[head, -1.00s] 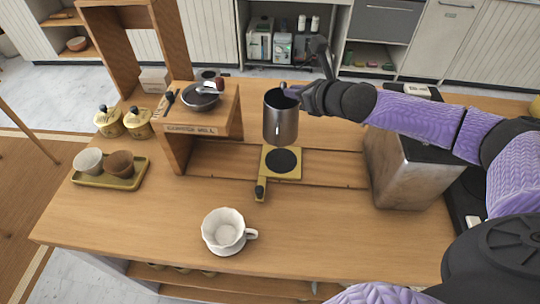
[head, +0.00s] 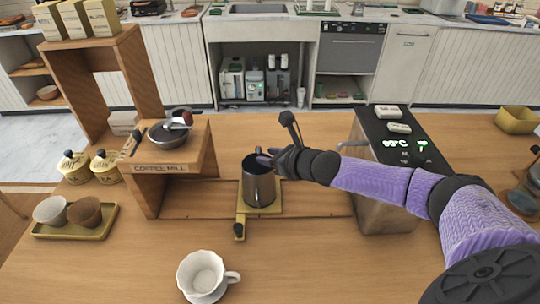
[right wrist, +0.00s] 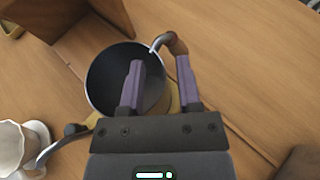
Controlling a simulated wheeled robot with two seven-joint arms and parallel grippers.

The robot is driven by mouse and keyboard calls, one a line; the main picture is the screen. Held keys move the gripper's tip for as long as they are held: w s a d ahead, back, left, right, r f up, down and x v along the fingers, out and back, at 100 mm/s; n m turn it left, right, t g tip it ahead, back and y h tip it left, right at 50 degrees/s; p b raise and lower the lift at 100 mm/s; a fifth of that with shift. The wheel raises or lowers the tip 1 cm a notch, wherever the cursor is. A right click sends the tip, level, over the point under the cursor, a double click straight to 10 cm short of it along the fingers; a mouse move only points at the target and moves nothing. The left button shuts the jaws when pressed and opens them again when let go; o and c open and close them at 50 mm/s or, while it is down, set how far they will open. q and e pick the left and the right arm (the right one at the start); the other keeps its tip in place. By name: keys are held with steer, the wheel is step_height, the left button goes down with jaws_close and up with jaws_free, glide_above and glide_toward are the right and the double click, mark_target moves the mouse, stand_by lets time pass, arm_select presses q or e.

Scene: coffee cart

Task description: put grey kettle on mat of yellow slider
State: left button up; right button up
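The grey kettle (head: 258,188) stands upright on the round mat of the yellow slider (head: 239,222), whose plate shows around its base; the mat itself is hidden. In the right wrist view the kettle's open mouth (right wrist: 108,72) and brown handle (right wrist: 177,43) show. My right gripper (head: 266,157) is at the kettle's rim on the handle side. In the right wrist view its fingers (right wrist: 161,75) are clearly apart, one over the mouth and one outside by the handle. They look open, with nothing clamped between them. My left gripper is out of view.
A wooden coffee mill stand (head: 160,180) with a black pan is left of the kettle. A metal machine (head: 380,205) with a display stands right. A white cup (head: 203,274) is at the front, and a tray with two cups (head: 90,230) is far left.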

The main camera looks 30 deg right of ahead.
steer(key=shift+r, duration=0.25)
steer(key=p+v, duration=0.4)
steer(key=v, duration=0.8)
steer(key=shift+p, duration=0.3)
steer(key=shift+f, duration=0.1)
stand_by(0.4)
stand_by(0.4)
